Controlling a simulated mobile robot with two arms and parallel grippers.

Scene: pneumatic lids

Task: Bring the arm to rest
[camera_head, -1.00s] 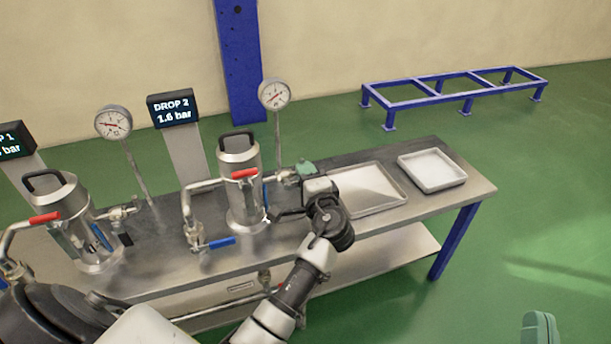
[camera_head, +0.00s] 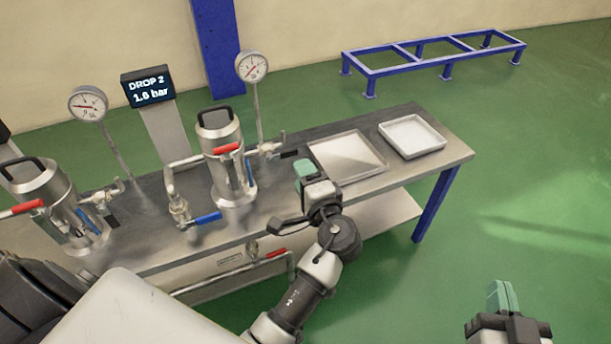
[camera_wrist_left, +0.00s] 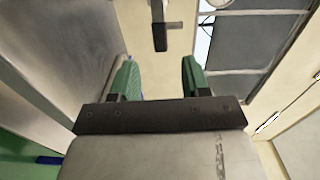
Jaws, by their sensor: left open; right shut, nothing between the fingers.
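My left gripper (camera_head: 304,174) is in front of the shallow metal tray, to the right of the second steel canister (camera_head: 226,160). Its green fingertips point up and away from me, clear of the canister. In the left wrist view its two green fingers (camera_wrist_left: 157,76) stand apart with nothing between them. My right gripper (camera_head: 502,297) is at the bottom right of the head view, over the green floor. Its green fingers are shut together and hold nothing.
The steel bench (camera_head: 298,226) carries another canister (camera_head: 50,200), pipes with red and blue handles, the shallow tray (camera_head: 372,177) and a white tray (camera_head: 412,136). Gauges (camera_head: 252,66) and a DROP 2 display (camera_head: 148,87) rise behind. A blue frame (camera_head: 432,58) stands beyond. Floor at right is clear.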

